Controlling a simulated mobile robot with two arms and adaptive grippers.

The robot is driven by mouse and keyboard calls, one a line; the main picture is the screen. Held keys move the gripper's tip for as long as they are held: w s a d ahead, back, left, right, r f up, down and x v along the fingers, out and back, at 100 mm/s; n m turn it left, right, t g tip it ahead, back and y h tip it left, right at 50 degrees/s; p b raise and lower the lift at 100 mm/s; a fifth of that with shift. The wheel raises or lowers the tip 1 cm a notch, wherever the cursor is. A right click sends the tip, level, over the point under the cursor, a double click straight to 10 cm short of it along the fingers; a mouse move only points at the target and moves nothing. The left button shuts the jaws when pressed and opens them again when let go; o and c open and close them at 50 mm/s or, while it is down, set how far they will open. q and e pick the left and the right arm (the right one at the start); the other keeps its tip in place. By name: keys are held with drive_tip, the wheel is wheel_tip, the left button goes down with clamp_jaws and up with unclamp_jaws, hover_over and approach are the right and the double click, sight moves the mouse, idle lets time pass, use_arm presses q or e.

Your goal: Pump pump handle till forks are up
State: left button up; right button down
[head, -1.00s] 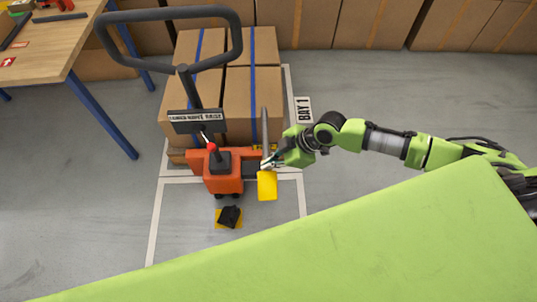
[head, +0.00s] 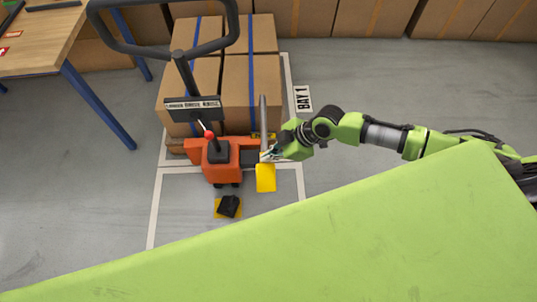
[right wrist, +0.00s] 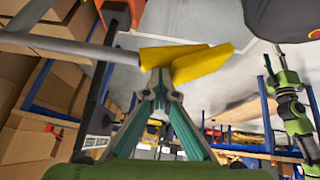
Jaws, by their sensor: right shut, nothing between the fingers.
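The orange pallet truck (head: 220,160) stands under a load of strapped cartons. A grey lever (head: 263,115) with a yellow end (head: 265,178) is at its right side; I take this as the pump handle. My right gripper (head: 268,154) is at the lever, close to where grey meets yellow. In the right wrist view its fingers (right wrist: 161,84) are shut and empty, with their tips just beneath the yellow end (right wrist: 185,62). I cannot tell whether they touch it. The forks are hidden beneath the cartons.
A black loop tiller (head: 185,75) rises from the truck. A black pedal-like piece on a yellow plate (head: 220,213) is in front. The cartons (head: 250,90) stand in a marked bay. A wooden table (head: 40,40) is at left. Floor (head: 400,80) right of the bay is clear.

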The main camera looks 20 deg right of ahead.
drive_tip(key=r+p, duration=0.2)
drive_tip(key=s+a+r+p, duration=0.1)
drive_tip(key=s+v, duration=0.1)
drive_tip(key=v, duration=0.9)
drive_tip(key=shift+s+a, duration=0.2)
drive_tip(key=shift+r+b, duration=0.15)
drive_tip(key=shift+b, duration=0.15)
